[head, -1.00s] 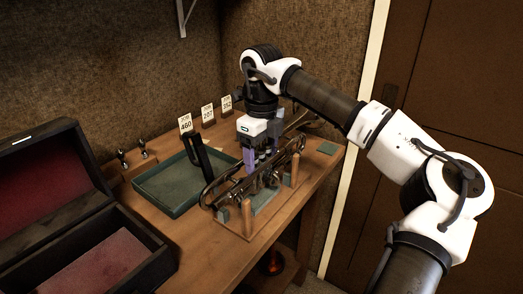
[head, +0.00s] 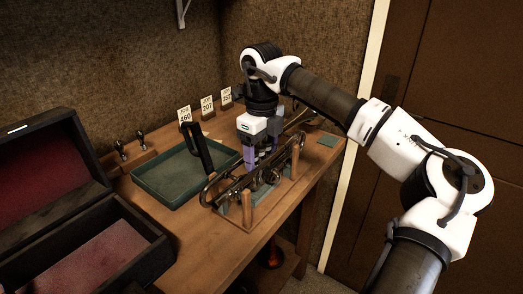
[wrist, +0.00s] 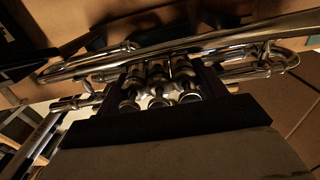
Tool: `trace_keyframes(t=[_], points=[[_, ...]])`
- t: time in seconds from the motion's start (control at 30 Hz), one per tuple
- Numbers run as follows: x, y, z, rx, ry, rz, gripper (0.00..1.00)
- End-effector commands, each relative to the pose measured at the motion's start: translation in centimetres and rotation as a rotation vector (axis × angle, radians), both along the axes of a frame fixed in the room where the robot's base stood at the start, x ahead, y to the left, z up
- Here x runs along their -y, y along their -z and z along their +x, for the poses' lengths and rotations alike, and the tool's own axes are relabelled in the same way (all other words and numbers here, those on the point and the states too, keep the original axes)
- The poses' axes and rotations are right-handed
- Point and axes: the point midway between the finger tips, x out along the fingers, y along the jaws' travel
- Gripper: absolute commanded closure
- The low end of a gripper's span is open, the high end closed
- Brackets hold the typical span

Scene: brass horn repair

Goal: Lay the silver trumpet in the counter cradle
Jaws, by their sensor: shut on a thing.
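The silver trumpet (head: 232,189) lies lengthwise over the counter cradle (head: 247,209), which has upright wooden posts on a base. My gripper (head: 251,163) points down from above, its purple fingers shut on the trumpet around its valves. In the wrist view the trumpet (wrist: 180,47) runs across the picture, with its valves between my fingers. The trumpet is level with the posts or just between them; I cannot tell whether it touches the cradle's supports. My fingers and the tubing hide part of the cradle.
An open dark case (head: 150,225) with red lining is at the left. Number cards (head: 184,115) stand along the back. The counter's right edge is close to the cradle.

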Motion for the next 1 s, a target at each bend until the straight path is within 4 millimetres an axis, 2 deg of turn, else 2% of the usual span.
trace_keyframes(t=[0.57,0.6,0.8,1.0], points=[[0.00,0.69,0.03,0.003,0.000,0.000,0.68],[0.00,0.69,0.03,0.003,0.000,0.000,0.29],[0.00,0.71,0.01,0.001,0.000,0.000,0.05],[0.02,0.91,-0.01,-0.002,0.000,0.000,0.05]])
